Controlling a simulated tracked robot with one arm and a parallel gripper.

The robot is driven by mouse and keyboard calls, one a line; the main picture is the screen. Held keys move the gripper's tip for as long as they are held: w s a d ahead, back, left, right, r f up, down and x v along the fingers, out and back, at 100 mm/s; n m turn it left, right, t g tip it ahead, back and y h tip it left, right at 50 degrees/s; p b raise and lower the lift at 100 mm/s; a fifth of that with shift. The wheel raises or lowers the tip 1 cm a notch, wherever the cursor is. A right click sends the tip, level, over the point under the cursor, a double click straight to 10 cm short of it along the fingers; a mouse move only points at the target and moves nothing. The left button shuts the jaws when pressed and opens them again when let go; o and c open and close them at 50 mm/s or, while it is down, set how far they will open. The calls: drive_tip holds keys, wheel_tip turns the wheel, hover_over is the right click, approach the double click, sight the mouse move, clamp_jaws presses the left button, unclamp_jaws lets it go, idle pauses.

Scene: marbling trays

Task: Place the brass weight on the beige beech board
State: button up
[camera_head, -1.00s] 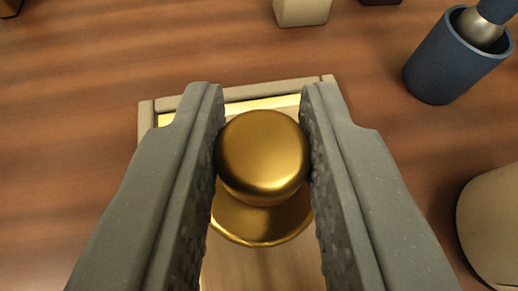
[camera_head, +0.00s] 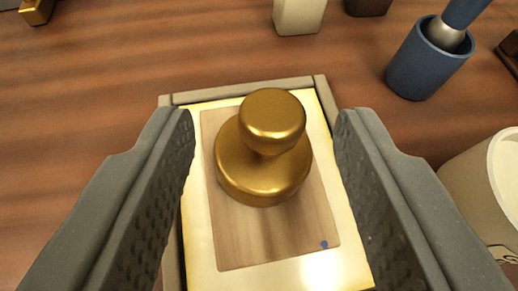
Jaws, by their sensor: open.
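The brass weight (camera_head: 263,165), a round base with a knob on top, stands upright on the beige beech board (camera_head: 275,238). The board lies on a pale yellow surface inside a grey-rimmed tray (camera_head: 245,90) and has a small blue spot near its lower right corner. My gripper (camera_head: 264,125) is open, with one finger on each side of the weight and clear gaps between. The fingers touch nothing that I can see. The tray's near end is out of the picture.
A blue cup (camera_head: 412,72) with a handled tool in it stands at the upper right. A cream container (camera_head: 480,185) is at the right edge. A cream block (camera_head: 298,14) and a brass object (camera_head: 37,10) are at the back. The wooden table is clear at left.

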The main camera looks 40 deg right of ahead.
drive_tip(key=p+v, duration=0.1)
drive_tip(key=v, duration=0.8)
drive_tip(key=w+a+r+n+t+y, duration=0.2)
drive_tip(key=a+r+y, duration=0.1)
drive_tip(key=a+r, duration=0.75)
drive_tip(key=w+a+r+n+t+y, duration=0.2)
drive_tip(key=w+a+r+n+t, duration=0.1)
drive_tip(key=a+r, duration=0.8)
drive_tip(key=s+a+r+n+y, duration=0.1)
drive_tip(key=s+a+r, duration=0.2)
drive_tip(key=r, duration=0.3)
drive_tip(key=s+a+r+n+y, duration=0.1)
drive_tip(key=s+a+r, duration=0.2)
drive_tip(key=r, duration=0.3)
drive_tip(key=s+a+r+n+t+y, duration=0.1)
drive_tip(key=s+a+r, duration=0.2)
drive_tip(key=s+r, duration=0.2)
drive_tip(key=shift+s+r+y, duration=0.2)
drive_tip(key=shift+r+y, duration=0.2)
drive_tip(key=shift+r, duration=0.2)
drive_tip(key=shift+a, duration=0.1)
